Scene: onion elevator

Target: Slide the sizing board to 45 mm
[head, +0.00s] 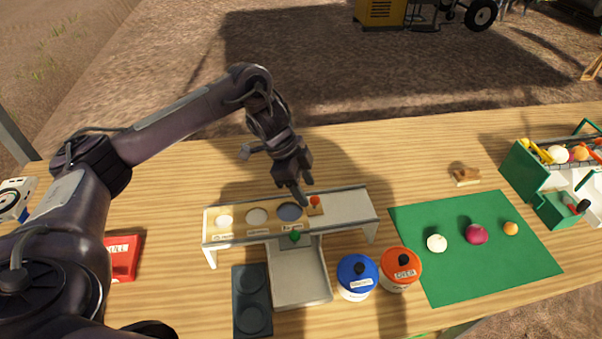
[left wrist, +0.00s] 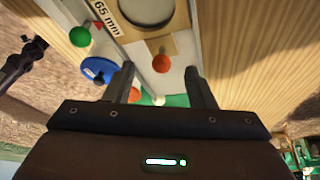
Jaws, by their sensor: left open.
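The sizing board (head: 267,215) is a pale strip with several round holes on a raised stand (head: 355,206) at the table's middle. An orange-red knob (head: 314,201) stands at the board's right end. A green knob (head: 295,237) sits at the stand's front edge. My left gripper (head: 302,193) is open just above the board's right end. In the left wrist view the orange-red knob (left wrist: 161,63) lies between the open fingers (left wrist: 160,85), apart from both. A "65 mm" label (left wrist: 105,17) shows beside a hole there. My right gripper is not in view.
A grey chute (head: 299,275) runs forward below the stand. A blue-lidded jar (head: 357,274) and an orange-lidded jar (head: 401,267) stand in front. A green mat (head: 470,270) with several round items lies right. A green machine (head: 545,185) stands far right.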

